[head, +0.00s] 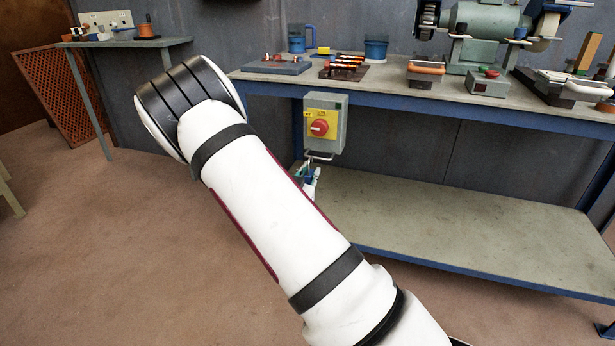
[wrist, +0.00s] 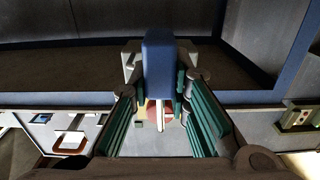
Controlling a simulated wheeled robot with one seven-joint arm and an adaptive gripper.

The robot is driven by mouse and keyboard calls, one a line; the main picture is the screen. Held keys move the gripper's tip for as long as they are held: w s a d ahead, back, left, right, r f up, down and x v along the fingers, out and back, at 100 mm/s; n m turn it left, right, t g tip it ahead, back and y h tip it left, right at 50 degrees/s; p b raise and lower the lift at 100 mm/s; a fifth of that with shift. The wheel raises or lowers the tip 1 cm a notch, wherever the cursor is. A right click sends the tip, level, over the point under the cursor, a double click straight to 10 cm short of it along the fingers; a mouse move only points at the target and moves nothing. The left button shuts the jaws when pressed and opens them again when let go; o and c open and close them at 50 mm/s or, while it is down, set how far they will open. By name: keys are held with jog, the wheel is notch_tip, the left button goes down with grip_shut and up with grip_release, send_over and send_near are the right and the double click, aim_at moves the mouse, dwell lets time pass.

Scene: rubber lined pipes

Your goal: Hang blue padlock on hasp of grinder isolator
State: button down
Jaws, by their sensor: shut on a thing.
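The grinder isolator (head: 325,123) is a grey box with a yellow plate and a red rotary knob (head: 319,128), mounted at the bench's front edge. A metal hasp loop (head: 319,156) shows at its underside. My gripper (head: 309,174) is just below the box in the head view, small and partly hidden by my arm. In the wrist view my gripper (wrist: 160,105) is shut on the blue padlock (wrist: 159,65), between its teal pads. A pale shackle part shows between the fingers, with a red round shape behind it. I cannot tell whether the shackle touches the hasp.
The bench top (head: 400,85) carries a bench grinder (head: 485,32), a blue mug (head: 297,38), a blue tub (head: 376,48) and a rack of tools (head: 344,66). A lower shelf (head: 450,225) lies beneath it. A side table (head: 125,42) stands at left.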

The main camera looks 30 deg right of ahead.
jog(key=x, duration=0.6)
jog(key=shift+s+d+r, duration=0.1)
jog(key=shift+s+d, duration=0.05)
jog(key=shift+d, duration=0.2)
jog(key=shift+w+f+b, duration=0.2)
jog(key=shift+f+b, duration=0.45)
jog(key=shift+f, duration=0.35)
jog(key=shift+a, duration=0.1)
jog(key=c, duration=1.1)
grip_release()
jog(key=shift+a, duration=0.15)
jog(key=v, duration=1.2)
